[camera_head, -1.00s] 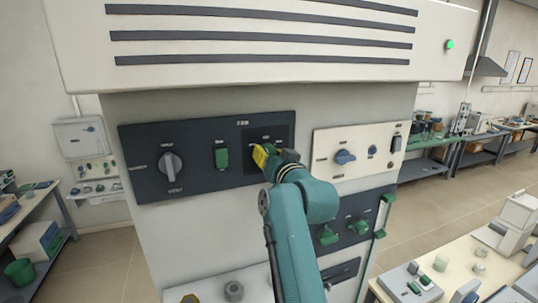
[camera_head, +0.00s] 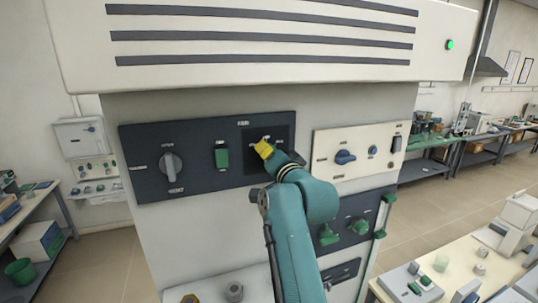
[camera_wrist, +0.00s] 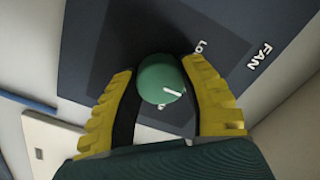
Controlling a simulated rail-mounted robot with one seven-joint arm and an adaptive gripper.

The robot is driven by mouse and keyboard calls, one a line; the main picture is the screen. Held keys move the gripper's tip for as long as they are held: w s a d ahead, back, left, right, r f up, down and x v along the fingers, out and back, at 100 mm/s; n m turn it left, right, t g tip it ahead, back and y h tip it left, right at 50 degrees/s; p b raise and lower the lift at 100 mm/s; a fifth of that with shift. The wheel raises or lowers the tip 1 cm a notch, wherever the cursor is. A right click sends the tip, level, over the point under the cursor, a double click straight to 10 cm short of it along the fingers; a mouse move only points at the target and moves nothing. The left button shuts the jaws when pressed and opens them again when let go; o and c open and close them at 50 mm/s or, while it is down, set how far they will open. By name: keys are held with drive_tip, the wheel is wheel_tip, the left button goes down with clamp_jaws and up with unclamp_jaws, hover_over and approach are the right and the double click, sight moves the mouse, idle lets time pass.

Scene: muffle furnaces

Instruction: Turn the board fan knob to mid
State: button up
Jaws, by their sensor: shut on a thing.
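The fan knob (camera_wrist: 161,79) is a round green knob with a white pointer line, on a dark panel marked FAN in the wrist view. The pointer line runs toward the right of that picture. My gripper (camera_wrist: 158,70) has its yellow ribbed fingers on either side of the knob, shut on it. In the head view my gripper (camera_head: 264,149) is at the dark fan panel (camera_head: 252,167), and the knob is hidden behind it. Part of the lettering around the knob is hidden by the fingers, so I cannot read which mark the pointer faces.
Left of the fan panel are a green rocker switch (camera_head: 221,156) and a large grey rotary knob (camera_head: 171,163).

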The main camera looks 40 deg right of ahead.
drive_tip(key=shift+f, duration=0.15)
drive_tip(key=o, duration=1.2)
drive_tip(key=shift+s, duration=0.1)
drive_tip(key=v, duration=1.1)
drive_tip(key=shift+s+a, duration=0.25)
drive_tip(key=shift+s, duration=0.05)
